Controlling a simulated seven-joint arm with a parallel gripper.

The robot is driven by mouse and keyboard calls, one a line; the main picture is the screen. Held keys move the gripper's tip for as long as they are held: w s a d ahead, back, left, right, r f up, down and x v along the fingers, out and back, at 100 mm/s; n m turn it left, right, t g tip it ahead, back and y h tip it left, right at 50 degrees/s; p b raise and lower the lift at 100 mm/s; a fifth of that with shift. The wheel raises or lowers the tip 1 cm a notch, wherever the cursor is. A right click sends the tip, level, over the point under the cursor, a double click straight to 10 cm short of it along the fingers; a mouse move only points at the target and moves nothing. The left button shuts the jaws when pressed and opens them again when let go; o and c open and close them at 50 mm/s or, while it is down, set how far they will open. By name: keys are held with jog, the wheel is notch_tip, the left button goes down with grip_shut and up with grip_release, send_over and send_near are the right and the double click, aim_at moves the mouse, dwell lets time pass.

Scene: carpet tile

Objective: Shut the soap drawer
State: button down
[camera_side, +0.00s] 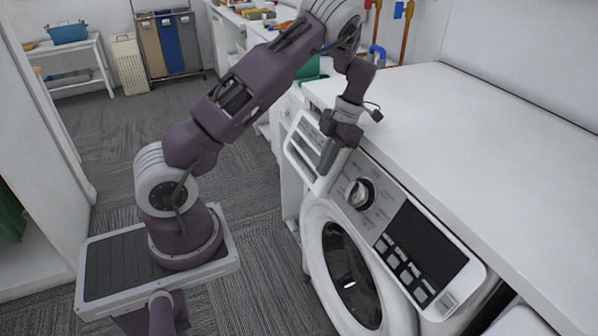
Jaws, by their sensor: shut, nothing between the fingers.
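The washing machine's soap drawer (298,158) is at the left end of the control panel. It appears to stand out from the panel, with its white front towards my arm and grey inner parts showing behind the front. How far out it is, is hard to judge from this angle. My gripper (326,164) points down at the right part of the drawer, with its fingers shut and empty. The fingers overlap the drawer in the picture, and I cannot tell whether they touch it. The gripper and wrist hide part of the drawer and the panel beside it.
The washing machine (312,222) has a round door, a knob (360,193) and a dark display (425,250) right of the drawer. A white countertop (450,130) lies above it. Grey carpet (262,240) is clear in front. Fabric hampers (166,42) stand far back.

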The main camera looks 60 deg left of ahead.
notch_tip(320, 180, up, 11)
jog(key=s+a+t, duration=0.3)
jog(key=a, duration=0.8)
jog(key=s+a+t, duration=0.3)
jog(key=s+a, duration=0.1)
jog(key=a, duration=0.7)
jog(key=w+f, duration=0.1)
jog(key=f, duration=0.2)
jog(key=w+f, duration=0.2)
jog(key=f, duration=0.2)
jog(key=w+f, duration=0.2)
jog(key=f, duration=0.1)
jog(key=shift+d+f, duration=0.2)
jog(key=shift+f, duration=0.2)
jog(key=shift+w+f, duration=0.1)
jog(key=shift+w, duration=0.25)
